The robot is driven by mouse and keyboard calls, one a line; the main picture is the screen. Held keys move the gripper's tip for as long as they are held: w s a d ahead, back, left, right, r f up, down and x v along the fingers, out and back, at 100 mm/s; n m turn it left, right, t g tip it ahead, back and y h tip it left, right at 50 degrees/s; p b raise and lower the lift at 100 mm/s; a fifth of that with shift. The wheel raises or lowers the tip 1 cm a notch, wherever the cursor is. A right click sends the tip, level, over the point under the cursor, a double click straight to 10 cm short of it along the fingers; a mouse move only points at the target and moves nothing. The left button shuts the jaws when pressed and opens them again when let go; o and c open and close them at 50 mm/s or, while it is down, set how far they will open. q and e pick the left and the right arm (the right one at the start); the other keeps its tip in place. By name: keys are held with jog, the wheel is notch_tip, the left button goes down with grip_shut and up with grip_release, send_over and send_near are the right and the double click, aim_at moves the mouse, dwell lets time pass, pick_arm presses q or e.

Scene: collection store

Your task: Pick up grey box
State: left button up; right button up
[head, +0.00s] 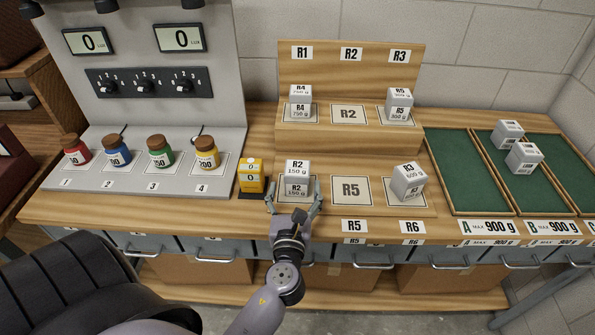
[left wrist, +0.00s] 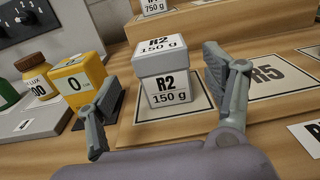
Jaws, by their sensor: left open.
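In the left wrist view the same box (left wrist: 163,75) stands upright between my open fingers, with gaps on both sides. My left gripper (head: 294,196) is open in front of the box, fingers on either side. It also shows in the left wrist view (left wrist: 165,105). Other grey boxes are R4 750 g (head: 299,104) and R5 (head: 399,105) on the upper step, and R3 600 g (head: 407,182) at the front right. My right gripper is not in view.
A yellow block with a display (head: 251,176) stands close left of the R2 box. Several coloured jars (head: 160,152) stand further left. Green-lined trays (head: 462,172) with two boxes (head: 523,158) are at right. The R5 spot (head: 351,190) is empty.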

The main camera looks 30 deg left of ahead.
aim_at(296, 182)
pick_arm(q)
jog(key=x, duration=0.4)
jog(key=shift+w+p, duration=0.1)
jog(key=shift+p, duration=0.2)
jog(key=shift+w+a, duration=0.25)
jog(key=shift+w, duration=0.15)
jog(key=x, duration=0.3)
jog(key=p+x, duration=0.1)
jog(key=shift+w+a+f, duration=0.15)
jog(key=shift+w+f, duration=0.1)
jog(key=shift+w, duration=0.15)
jog(key=shift+s, duration=0.1)
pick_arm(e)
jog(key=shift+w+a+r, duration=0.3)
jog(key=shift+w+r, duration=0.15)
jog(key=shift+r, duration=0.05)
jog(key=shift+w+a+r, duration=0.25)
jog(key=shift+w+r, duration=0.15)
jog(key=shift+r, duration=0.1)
pick_arm(q)
jog(key=shift+c, duration=0.5)
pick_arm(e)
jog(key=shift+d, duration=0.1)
pick_arm(q)
jog(key=shift+c, duration=1.3)
jog(key=c, duration=0.8)
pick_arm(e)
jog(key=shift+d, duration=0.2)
